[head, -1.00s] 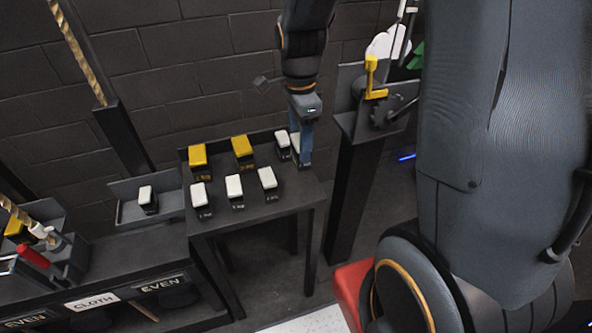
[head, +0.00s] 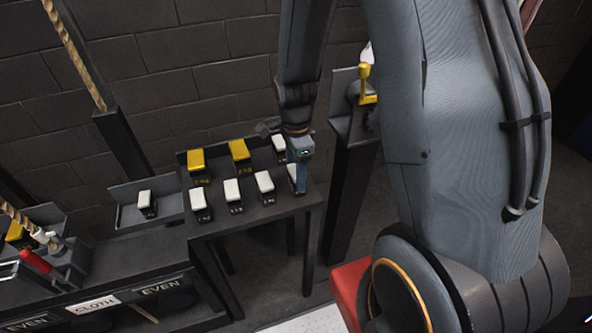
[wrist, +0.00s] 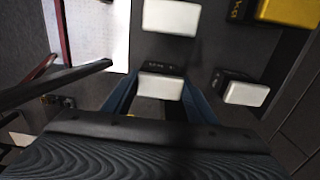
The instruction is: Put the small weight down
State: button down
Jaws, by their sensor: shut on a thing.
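My gripper (head: 299,178) is shut on a small white-topped dark weight (head: 291,171), at the right end of the table (head: 268,214). In the wrist view the weight (wrist: 160,87) sits between the two blue fingers. Its base is partly hidden by the fingers, so I cannot tell for sure whether it touches the tabletop. Other white-topped weights stand in the near row, with one (head: 264,182) just left of my gripper. Another white-topped weight (head: 279,143) stands behind it. Two yellow-topped weights (head: 196,160) (head: 239,150) stand at the back left.
A tray (head: 125,217) holding a white-topped weight (head: 146,198) is left of the table. A dark post with a yellow lever (head: 366,85) stands right of the table. A red block (head: 347,285) is at the lower right. Tabletop in front of the near row is clear.

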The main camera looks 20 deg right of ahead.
dwell(0.3)
jog(key=c, duration=0.8)
grip_release()
jog(key=shift+f, duration=0.1)
jog(key=shift+o, duration=0.2)
notch_tip(320, 180, up, 12)
jog(key=b, duration=0.3)
jog(key=s+n+t, duration=0.1)
jog(key=s+n, duration=0.8)
jog(key=n, duration=0.9)
jog(key=shift+s+f, duration=0.15)
jog(key=shift+f, duration=0.15)
